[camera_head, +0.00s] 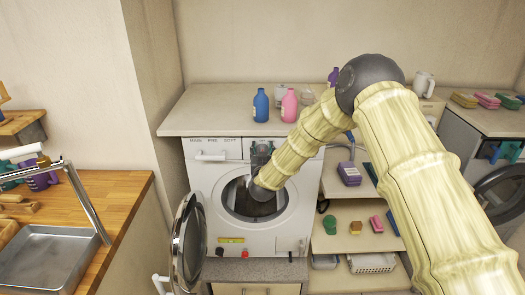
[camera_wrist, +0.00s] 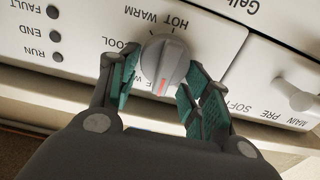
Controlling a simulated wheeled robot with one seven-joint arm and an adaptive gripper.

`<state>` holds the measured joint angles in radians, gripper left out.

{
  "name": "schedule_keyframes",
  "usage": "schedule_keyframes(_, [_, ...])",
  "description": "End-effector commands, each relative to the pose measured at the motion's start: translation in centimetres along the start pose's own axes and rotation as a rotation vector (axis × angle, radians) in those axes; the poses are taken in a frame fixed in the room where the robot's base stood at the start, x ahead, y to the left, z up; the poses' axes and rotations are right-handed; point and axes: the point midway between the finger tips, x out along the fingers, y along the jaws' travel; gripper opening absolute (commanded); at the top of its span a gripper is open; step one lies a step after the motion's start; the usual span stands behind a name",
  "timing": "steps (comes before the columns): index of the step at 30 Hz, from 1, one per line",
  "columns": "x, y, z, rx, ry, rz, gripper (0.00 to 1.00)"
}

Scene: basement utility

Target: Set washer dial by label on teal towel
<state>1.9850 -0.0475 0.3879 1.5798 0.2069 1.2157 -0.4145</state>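The washer (camera_head: 205,185) stands under the counter with its round door swung open to the left. In the wrist view its grey dial (camera_wrist: 163,60) has a red mark pointing toward the bottom of the picture. Labels COOL, WARM and HOT (camera_wrist: 176,22) curve around it; another label is partly covered. My gripper (camera_wrist: 162,68) has its teal-padded fingers parted on either side of the dial, close to it; firm contact is not clear. In the head view my gripper (camera_head: 262,150) is at the washer's upper panel, partly behind my arm. I cannot make out a teal towel or its label.
Beside the dial are the FAULT, END and RUN buttons (camera_wrist: 55,34) and a drawer handle (camera_wrist: 293,95). The open door (camera_head: 188,240) juts out at the left. Blue (camera_head: 261,105) and pink (camera_head: 289,106) bottles stand on the counter. Shelves with small items (camera_head: 355,228) are at the right.

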Motion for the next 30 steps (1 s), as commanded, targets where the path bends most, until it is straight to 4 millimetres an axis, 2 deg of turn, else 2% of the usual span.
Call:
schedule_keyframes(1, [0.0,0.0,-0.01,0.0,0.0,0.0,0.32])
schedule_keyframes(3, [-0.01,0.01,-0.01,0.0,0.0,0.0,0.21])
schedule_keyframes(14, [-0.01,0.13,0.27,0.047,0.0,0.001,0.21])
schedule_keyframes(20, [0.01,0.36,0.52,0.163,0.001,0.001,0.21])
schedule_keyframes(30, [0.03,0.87,0.81,0.473,0.001,0.001,0.21])
